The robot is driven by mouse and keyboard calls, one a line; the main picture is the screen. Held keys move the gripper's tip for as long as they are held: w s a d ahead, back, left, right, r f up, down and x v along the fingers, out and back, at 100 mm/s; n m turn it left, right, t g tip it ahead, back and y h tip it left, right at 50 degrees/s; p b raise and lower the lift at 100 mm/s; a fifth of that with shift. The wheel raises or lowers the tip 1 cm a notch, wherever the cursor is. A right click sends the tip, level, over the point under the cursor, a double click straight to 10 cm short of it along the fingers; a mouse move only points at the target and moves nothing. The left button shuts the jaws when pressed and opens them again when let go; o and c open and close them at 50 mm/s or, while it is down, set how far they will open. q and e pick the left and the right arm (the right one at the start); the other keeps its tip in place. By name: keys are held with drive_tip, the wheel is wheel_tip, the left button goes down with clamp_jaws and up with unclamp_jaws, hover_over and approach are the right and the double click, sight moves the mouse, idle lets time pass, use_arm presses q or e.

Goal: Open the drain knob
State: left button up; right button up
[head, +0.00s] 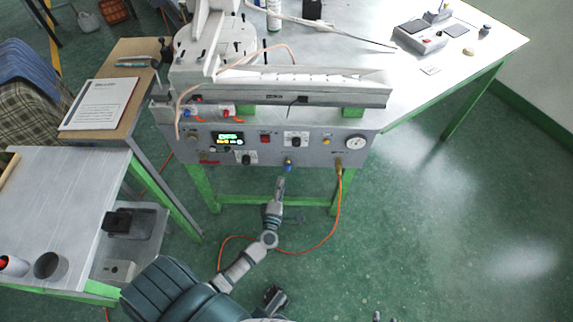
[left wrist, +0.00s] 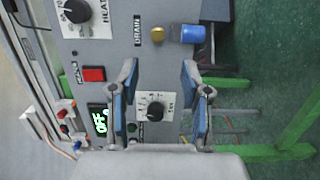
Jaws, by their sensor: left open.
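The drain knob is a blue knob (head: 288,165) with a brass part, low on the front panel of the wax machine. In the left wrist view the blue knob (left wrist: 193,34) is near the top, beside the DRAIN label (left wrist: 137,30). My left gripper (head: 281,182) is just below the knob in the head view. In the left wrist view its two blue-padded fingers (left wrist: 160,68) are spread with nothing held, and the knob shows beyond the tips. Small grey tips (head: 385,317) at the bottom edge may be my right gripper; most of it is out of frame.
The panel (head: 215,157) also has a display, a red button (head: 265,138), black dials (head: 295,140) and a gauge (head: 356,143). An orange hose (head: 338,210) hangs from it to the floor. Green table legs (head: 205,190) stand below. A side table (head: 60,190) is at left.

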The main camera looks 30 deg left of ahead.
sight(287, 161)
use_arm(q)
drive_tip(key=b+x, duration=0.1)
drive_tip(key=x, duration=0.8)
drive_tip(key=shift+w, duration=0.4)
drive_tip(key=shift+d, duration=0.1)
drive_tip(key=shift+c, duration=1.1)
drive_tip(key=shift+d, duration=0.15)
clamp_jaws()
use_arm(e)
drive_tip(key=w+t, duration=0.1)
drive_tip(key=w+r+t, duration=0.1)
drive_tip(key=w, duration=0.1)
drive_tip(key=w+a+r+t+y, duration=0.1)
drive_tip(key=shift+w, duration=0.3)
